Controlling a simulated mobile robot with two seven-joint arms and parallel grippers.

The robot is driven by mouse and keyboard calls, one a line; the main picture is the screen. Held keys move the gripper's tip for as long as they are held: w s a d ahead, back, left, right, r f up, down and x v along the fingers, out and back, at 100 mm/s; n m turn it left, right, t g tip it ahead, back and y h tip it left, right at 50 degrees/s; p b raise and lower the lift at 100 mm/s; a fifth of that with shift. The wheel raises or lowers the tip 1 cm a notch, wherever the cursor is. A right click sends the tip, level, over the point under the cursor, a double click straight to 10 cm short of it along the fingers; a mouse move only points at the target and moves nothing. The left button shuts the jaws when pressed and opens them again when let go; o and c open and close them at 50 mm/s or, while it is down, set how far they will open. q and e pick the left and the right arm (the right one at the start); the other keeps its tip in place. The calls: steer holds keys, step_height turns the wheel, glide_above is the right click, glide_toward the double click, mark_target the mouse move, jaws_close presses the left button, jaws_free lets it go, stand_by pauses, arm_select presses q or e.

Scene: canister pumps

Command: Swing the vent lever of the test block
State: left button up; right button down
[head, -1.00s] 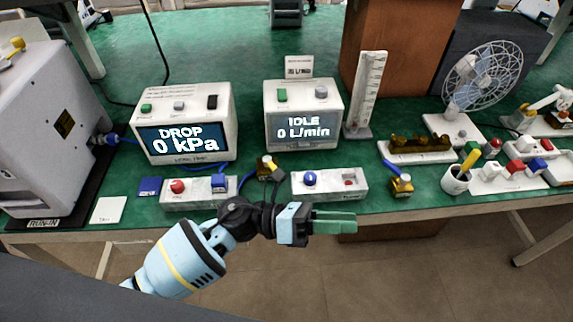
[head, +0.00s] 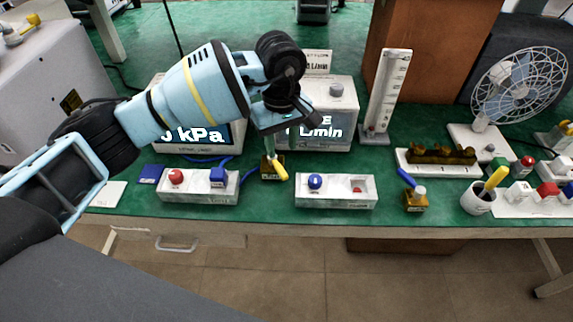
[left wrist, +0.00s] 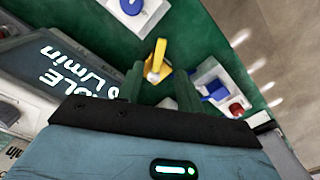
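A small brass block (head: 268,171) with a yellow lever (head: 281,172) stands near the table's front edge, between two white boxes. In the left wrist view the yellow lever (left wrist: 159,56) lies just beyond my fingertips, roughly between them. My left gripper (head: 270,148) points down from above at this block. In the left wrist view the left gripper (left wrist: 160,78) has its green fingers apart with nothing held. I cannot tell whether a finger touches the lever. A second brass block (head: 415,202) with a blue lever (head: 406,177) stands further right. My right gripper is not in view.
A white box with a red knob (head: 198,187) stands left of the yellow-lever block, and one with a blue knob (head: 335,191) right of it. Two display units stand behind, partly hidden by my arm. A white cup (head: 478,199) stands at right.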

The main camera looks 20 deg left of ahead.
mark_target(282, 171)
arm_select(q)
steer(key=shift+f, duration=3.9)
steer(key=shift+c, duration=0.2)
jaws_close()
